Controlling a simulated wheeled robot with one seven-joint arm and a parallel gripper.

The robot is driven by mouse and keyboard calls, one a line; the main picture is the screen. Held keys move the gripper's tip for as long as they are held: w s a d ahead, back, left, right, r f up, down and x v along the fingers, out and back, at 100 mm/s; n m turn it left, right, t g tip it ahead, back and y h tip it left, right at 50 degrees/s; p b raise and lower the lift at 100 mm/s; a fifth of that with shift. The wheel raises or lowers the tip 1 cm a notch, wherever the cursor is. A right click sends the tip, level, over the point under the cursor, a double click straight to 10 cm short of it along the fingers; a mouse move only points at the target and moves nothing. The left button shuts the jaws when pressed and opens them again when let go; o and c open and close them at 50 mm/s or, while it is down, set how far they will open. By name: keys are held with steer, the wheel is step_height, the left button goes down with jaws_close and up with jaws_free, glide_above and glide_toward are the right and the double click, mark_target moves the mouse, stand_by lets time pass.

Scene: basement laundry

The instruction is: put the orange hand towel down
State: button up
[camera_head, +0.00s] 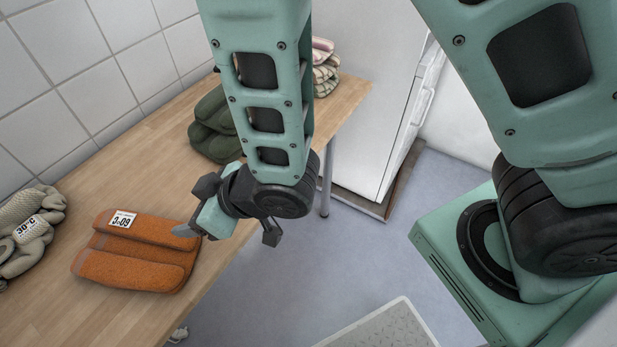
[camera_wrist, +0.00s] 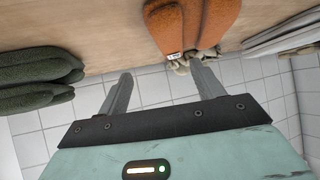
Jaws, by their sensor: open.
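The orange hand towel (camera_head: 137,255) lies folded on the wooden table, with a white label reading 3-09 on its top. It also shows at the top of the wrist view (camera_wrist: 178,28). My gripper (camera_head: 194,210) is open and empty, just right of the towel in the head view. In the wrist view my gripper (camera_wrist: 161,74) has its two fingers spread apart with nothing between them; the towel appears beyond the right finger. I see no grip on the towel; whether a fingertip touches it I cannot tell.
The wooden table (camera_head: 95,318) runs along a tiled wall. A grey-beige knitted bundle (camera_head: 30,226) with a 30°C tag lies left of the towel. Dark green folded towels (camera_head: 213,124) and a striped stack (camera_head: 324,68) lie farther back. A white appliance (camera_head: 370,110) stands beyond.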

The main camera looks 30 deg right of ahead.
steer(key=s+d+r+m+g+h, duration=0.1)
steer(key=s+d+r+g+h, duration=0.2)
steer(key=s+d+r, duration=0.3)
steer(key=s+d+r+m+g+h, duration=0.1)
steer(key=s+d+r+g+h, duration=0.2)
steer(key=s+d+r, duration=0.3)
steer(key=d+h, duration=0.1)
steer(key=d, duration=0.3)
steer(key=shift+s+d+g+h, duration=0.2)
steer(key=shift+s+g+h, duration=0.1)
